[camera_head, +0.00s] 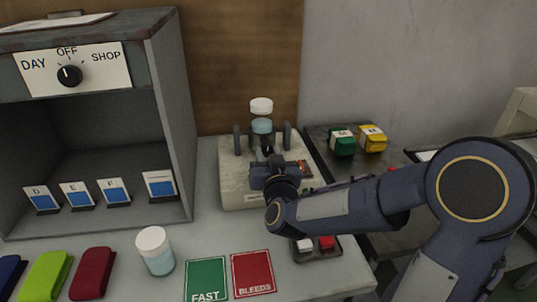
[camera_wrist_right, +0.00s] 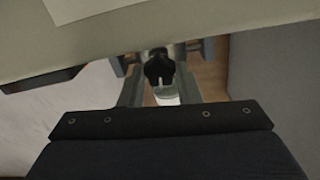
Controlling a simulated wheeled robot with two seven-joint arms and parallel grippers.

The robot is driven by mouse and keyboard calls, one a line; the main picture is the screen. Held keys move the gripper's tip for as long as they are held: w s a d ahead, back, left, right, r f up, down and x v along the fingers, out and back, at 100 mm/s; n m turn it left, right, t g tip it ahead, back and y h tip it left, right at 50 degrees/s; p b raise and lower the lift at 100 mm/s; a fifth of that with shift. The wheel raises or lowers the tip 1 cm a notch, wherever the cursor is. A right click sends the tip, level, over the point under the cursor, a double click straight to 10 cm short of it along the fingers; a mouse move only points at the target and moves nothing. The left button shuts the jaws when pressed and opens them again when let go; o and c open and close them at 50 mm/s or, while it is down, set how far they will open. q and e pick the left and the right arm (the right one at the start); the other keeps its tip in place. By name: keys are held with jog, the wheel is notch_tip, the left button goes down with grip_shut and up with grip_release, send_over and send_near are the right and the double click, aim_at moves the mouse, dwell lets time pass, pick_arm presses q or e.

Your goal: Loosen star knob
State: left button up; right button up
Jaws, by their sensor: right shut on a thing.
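The black star knob (camera_wrist_right: 158,70) shows in the right wrist view, between the two fingers of my right gripper (camera_wrist_right: 160,88). It sits on the cream-coloured machine (camera_head: 233,178) in the head view, where the gripper and wrist largely cover it. My right gripper (camera_head: 268,157) reaches in from the right over the machine's front and is shut on the knob. A jar with a white lid (camera_head: 261,107) stands upright in the machine just behind the gripper, between grey posts. My left gripper is not in view.
A jar (camera_head: 155,250) stands on the table near folded green (camera_head: 46,275) and red (camera_head: 92,273) cloths. FAST (camera_head: 207,279) and BLEEDS (camera_head: 253,273) cards lie in front. A switch box (camera_head: 318,250) sits beneath my right arm. An open cabinet (camera_head: 182,120) stands left.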

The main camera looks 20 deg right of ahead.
dwell(0.4)
jog(key=o, duration=1)
jog(key=shift+s, duration=0.1)
jog(key=v, duration=0.7)
jog(key=shift+s+a, duration=0.1)
jog(key=shift+s, duration=0.2)
